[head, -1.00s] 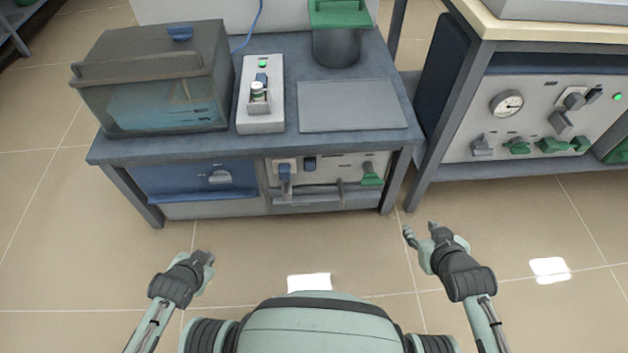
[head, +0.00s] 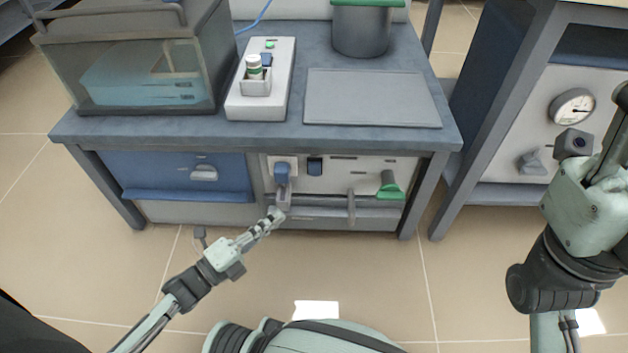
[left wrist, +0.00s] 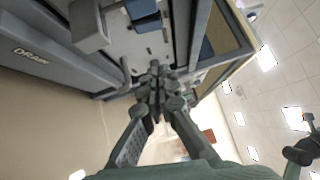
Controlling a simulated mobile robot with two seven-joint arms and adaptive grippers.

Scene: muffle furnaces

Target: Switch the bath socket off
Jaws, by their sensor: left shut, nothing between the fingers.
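The socket panel (head: 340,172) is set in the bench front, below the top that carries the water bath (head: 145,80). A blue plug (head: 282,172) sits in a pale socket at its left end, with a dark blue rocker switch (head: 314,167) to the right. The rocker's position is too small to tell. My left gripper (head: 277,213) is shut and empty, just below the plug; contact cannot be told. In the left wrist view its closed fingers (left wrist: 156,78) point toward the panel. My right gripper (head: 618,110) is at the right edge, its fingertips unclear.
A blue drawer (head: 175,172) is left of the panel. A second bench with a gauge (head: 572,107) stands at the right. The floor in front is clear.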

